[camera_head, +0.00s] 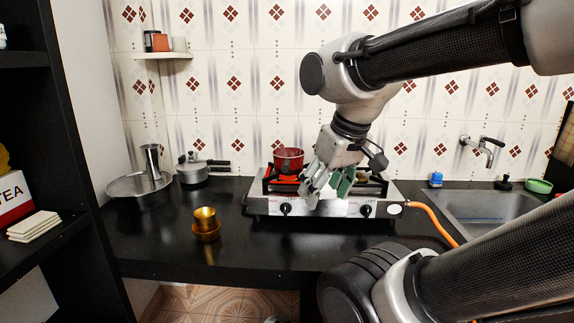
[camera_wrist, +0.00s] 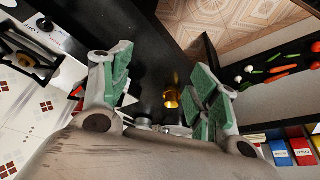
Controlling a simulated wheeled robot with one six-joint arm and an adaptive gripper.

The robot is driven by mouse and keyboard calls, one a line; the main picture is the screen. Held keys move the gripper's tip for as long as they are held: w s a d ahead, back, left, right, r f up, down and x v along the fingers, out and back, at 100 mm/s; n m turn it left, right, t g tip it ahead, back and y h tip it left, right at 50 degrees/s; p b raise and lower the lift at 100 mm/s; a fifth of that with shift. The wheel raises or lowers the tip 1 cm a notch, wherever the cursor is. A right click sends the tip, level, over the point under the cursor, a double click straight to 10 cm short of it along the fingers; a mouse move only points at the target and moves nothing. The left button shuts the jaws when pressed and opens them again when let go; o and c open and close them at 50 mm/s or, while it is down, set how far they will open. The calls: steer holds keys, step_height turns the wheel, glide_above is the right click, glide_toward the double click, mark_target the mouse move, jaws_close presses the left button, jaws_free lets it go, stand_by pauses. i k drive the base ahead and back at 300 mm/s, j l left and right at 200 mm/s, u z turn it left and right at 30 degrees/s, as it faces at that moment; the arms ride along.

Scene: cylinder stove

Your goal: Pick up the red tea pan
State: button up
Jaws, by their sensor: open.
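The red tea pan (camera_head: 288,158) stands upright on the left burner of the stove (camera_head: 328,207) in the head view. My gripper (camera_head: 328,190) is open and empty. In the head view it appears in front of the stove, to the right of the pan and lower in the picture. The wrist view shows its green-padded fingers (camera_wrist: 163,82) spread apart with nothing gripped between them. A bit of red shows behind the left finger there, but I cannot tell whether it is the pan. The pan's handle is not clearly visible.
A brass cup on a saucer (camera_head: 206,230) stands on the black counter (camera_head: 150,245), left of the stove. A lidded pot (camera_head: 193,174) and a wide metal pan (camera_head: 124,187) stand behind. An orange hose (camera_head: 432,220) and sink (camera_head: 485,210) are right.

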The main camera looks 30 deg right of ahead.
mark_target(283, 166)
steer(key=i+z, duration=0.2)
steer(key=z, duration=0.2)
steer(key=i+j+z, duration=0.1)
steer(key=z, duration=0.3)
steer(key=i+j+z, duration=0.2)
steer(key=z, duration=0.2)
steer(key=i, duration=0.05)
